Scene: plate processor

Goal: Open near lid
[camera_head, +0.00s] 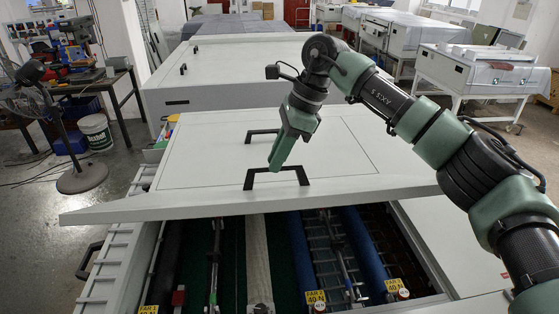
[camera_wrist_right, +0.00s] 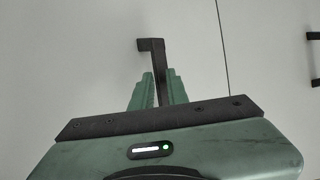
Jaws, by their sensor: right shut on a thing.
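The near lid (camera_head: 190,206) of the plate processor is a light grey panel. Its front edge is raised and tilted, and the open machine interior shows below it. It carries two black handles, a front handle (camera_head: 297,171) and one farther back (camera_head: 262,133). My right gripper (camera_head: 276,167) reaches down onto the front handle. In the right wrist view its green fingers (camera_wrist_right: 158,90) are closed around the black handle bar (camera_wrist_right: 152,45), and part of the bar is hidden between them. My left gripper is in neither view.
Blue and dark rollers (camera_head: 363,250) and yellow labels (camera_head: 316,297) lie in the opening under the lid. A second closed grey machine (camera_head: 225,75) stands behind. A black fan (camera_head: 80,178), a bucket (camera_head: 96,132) and a workbench stand at left.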

